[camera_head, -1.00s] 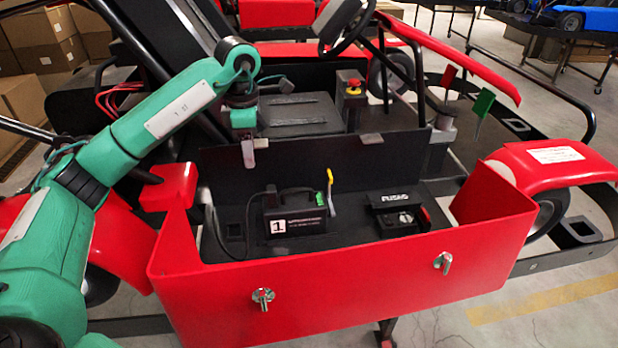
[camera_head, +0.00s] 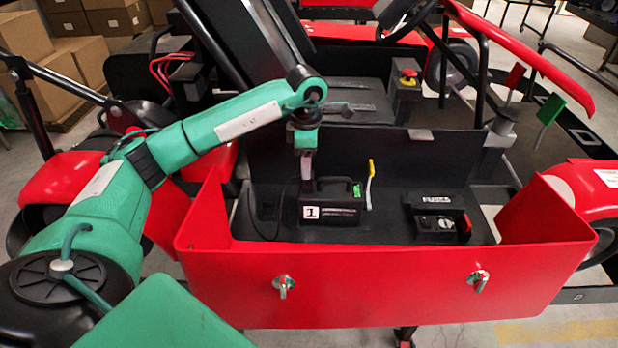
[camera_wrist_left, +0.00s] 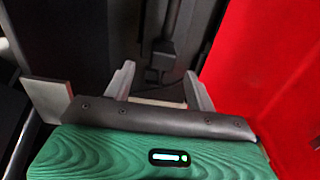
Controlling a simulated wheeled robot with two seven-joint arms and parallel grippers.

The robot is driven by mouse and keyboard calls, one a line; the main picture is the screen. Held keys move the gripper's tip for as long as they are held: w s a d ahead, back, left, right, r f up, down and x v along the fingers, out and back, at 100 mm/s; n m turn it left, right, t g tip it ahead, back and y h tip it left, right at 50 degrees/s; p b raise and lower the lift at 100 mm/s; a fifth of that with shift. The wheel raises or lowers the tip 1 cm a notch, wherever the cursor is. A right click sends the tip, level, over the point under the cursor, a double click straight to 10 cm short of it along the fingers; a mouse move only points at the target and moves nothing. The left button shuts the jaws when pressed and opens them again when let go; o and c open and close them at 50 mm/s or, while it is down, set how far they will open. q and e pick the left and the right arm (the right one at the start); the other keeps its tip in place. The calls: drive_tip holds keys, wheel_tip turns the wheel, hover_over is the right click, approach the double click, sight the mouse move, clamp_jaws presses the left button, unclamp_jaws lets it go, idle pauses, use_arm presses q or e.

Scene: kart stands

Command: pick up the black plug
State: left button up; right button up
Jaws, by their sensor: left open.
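The black plug (camera_wrist_left: 163,57) shows in the left wrist view as a dark block with a thin black cable rising from it. It is in line with the gap between the fingers of my left gripper (camera_wrist_left: 160,88), which is open. I cannot tell how far beyond the fingertips it is. In the head view my left gripper (camera_head: 307,168) points down beside the black box marked 1 (camera_head: 333,207), near its left end. I cannot make out the plug in the head view. My right gripper is in neither view.
A red bin (camera_head: 380,290) with raised red sides surrounds the black box. A black cable loops left of the box. A yellow-handled lever (camera_head: 370,185) and a second black unit (camera_head: 437,220) stand to the right. Bare black floor lies between them.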

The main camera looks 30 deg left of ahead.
use_arm(q)
drive_tip(key=f, duration=0.1)
drive_tip(key=f+p, duration=0.1)
drive_tip(key=f, duration=0.1)
drive_tip(key=shift+d+f+p, duration=0.25)
drive_tip(key=shift+d+p, duration=0.05)
drive_tip(key=shift+d, duration=0.05)
drive_tip(key=shift+f, duration=0.55)
drive_tip(key=c, duration=1.1)
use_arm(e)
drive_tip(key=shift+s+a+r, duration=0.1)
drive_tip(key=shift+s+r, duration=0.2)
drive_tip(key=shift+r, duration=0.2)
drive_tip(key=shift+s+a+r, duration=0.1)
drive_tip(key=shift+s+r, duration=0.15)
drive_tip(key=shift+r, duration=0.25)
use_arm(q)
drive_tip(key=shift+r, duration=0.1)
